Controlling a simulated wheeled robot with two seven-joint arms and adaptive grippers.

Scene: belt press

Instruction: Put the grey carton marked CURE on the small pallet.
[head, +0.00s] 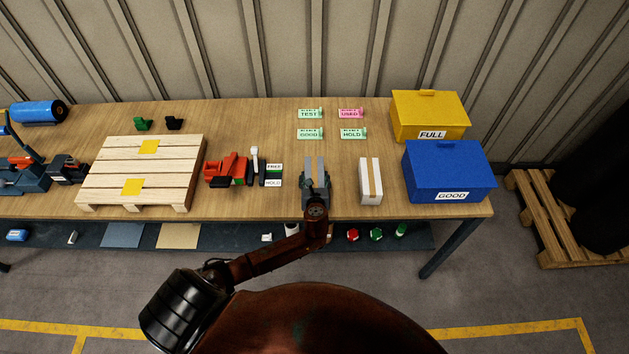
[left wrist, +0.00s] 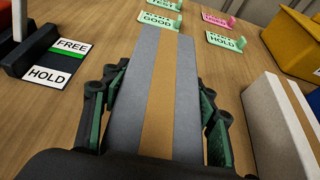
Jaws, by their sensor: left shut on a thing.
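A grey carton with a tan tape stripe (head: 314,168) stands on the workbench right of centre; it fills the middle of the left wrist view (left wrist: 184,95). No CURE mark shows on the sides I see. My left gripper (head: 315,188) is shut on this carton, its green-padded fingers on either side (left wrist: 160,120). I cannot tell whether the carton touches the bench. The small wooden pallet (head: 170,172) lies on the left of the bench, with two yellow squares (head: 133,187) on its top and no carton on it. My right gripper is not in view.
A white carton (head: 371,183) stands close on the right, then blue GOOD (head: 450,172) and yellow FULL (head: 430,115) boxes. A red tool (head: 227,168) and a FREE/HOLD sign (head: 274,175) sit between carton and pallet. Several small signs (head: 311,133) stand behind.

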